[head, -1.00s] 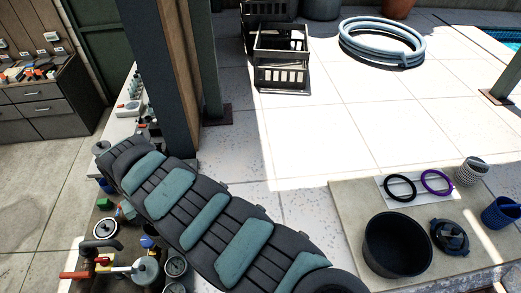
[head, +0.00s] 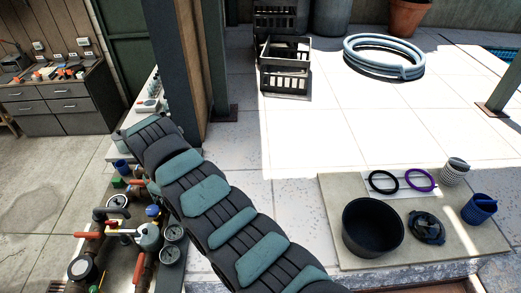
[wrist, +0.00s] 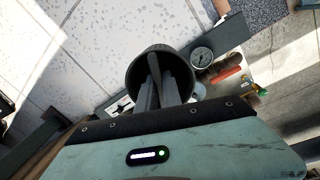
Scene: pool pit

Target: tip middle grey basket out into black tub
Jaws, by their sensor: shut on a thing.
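A dark grey round basket (wrist: 133,76) shows in the wrist view, its open mouth towards the camera. My gripper (wrist: 161,92) is shut on it, with the fingers reaching over its near side. Its contents, if any, cannot be made out. The black tub (head: 373,228) stands upright on a pale slab at the lower right of the head view, well right of my arm. Its inside looks dark and empty. My arm hides the gripper and basket in the head view.
Beside the tub are a dark lid-like part (head: 427,228), a blue cup (head: 480,209), a striped container (head: 454,172) and black and purple rings (head: 418,180). Pipes and gauges (head: 173,235) crowd the lower left. A dark post (head: 168,70) stands behind my arm.

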